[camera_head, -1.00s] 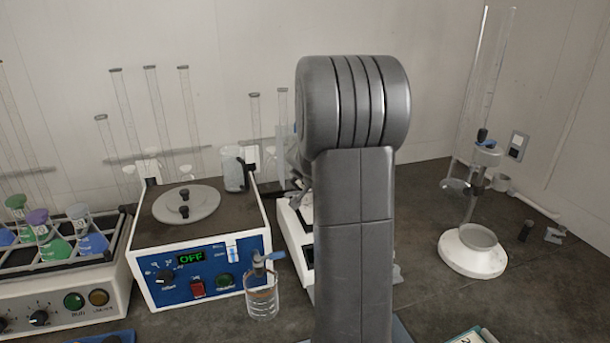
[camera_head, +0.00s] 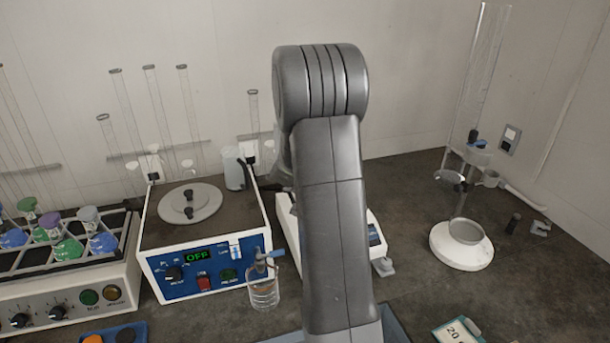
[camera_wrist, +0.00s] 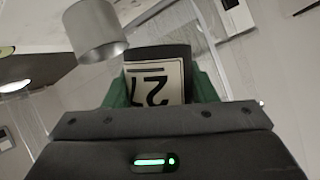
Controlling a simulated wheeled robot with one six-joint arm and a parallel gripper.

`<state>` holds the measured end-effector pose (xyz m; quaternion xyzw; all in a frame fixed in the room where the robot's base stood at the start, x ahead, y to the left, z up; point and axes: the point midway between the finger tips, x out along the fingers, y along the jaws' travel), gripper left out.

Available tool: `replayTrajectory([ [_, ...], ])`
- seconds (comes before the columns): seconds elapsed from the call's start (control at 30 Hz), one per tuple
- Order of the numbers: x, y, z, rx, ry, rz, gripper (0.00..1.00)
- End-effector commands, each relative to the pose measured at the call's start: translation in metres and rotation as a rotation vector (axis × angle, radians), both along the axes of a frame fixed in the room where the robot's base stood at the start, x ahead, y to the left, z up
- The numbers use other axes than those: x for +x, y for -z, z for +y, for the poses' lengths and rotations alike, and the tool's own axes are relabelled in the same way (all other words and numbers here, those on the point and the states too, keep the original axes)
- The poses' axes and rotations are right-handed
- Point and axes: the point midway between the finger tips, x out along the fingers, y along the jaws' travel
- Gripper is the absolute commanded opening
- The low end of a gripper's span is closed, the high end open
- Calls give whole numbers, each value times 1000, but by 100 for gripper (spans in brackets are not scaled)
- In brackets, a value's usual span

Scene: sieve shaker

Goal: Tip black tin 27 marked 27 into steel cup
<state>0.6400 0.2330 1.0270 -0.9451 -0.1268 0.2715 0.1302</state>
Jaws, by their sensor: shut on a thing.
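The black tin (camera_wrist: 158,55) with a white label reading 27 is between the green fingers of my gripper (camera_wrist: 160,84) in the wrist view. The gripper is shut on it, and the label reads upside down there. A grey metal cylinder, which looks like the steel cup (camera_wrist: 95,33), shows at the upper left of the wrist view, close beside the tin in the picture. I cannot tell the gap between them or see into either one. In the head view my arm hides the gripper, tin and cup.
A blue-fronted device reading OFF (camera_head: 207,272) stands left of my arm, with a glass beaker (camera_head: 263,289) at its front corner. A flask rack (camera_head: 60,262) is far left. A white-based stand with a clear tube (camera_head: 461,246) is at right. Bench between is mostly clear.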

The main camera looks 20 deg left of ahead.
Motion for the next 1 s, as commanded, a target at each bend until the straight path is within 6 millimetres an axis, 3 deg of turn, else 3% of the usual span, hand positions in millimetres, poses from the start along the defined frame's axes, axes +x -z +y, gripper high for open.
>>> replayTrajectory([
  [0.6,7,-5,-10,-283,0,-190,28],
  [0.87,7,-3,-10,-288,0,-195,28],
  [1.0,6,2,-22,-293,13,-191,28],
])
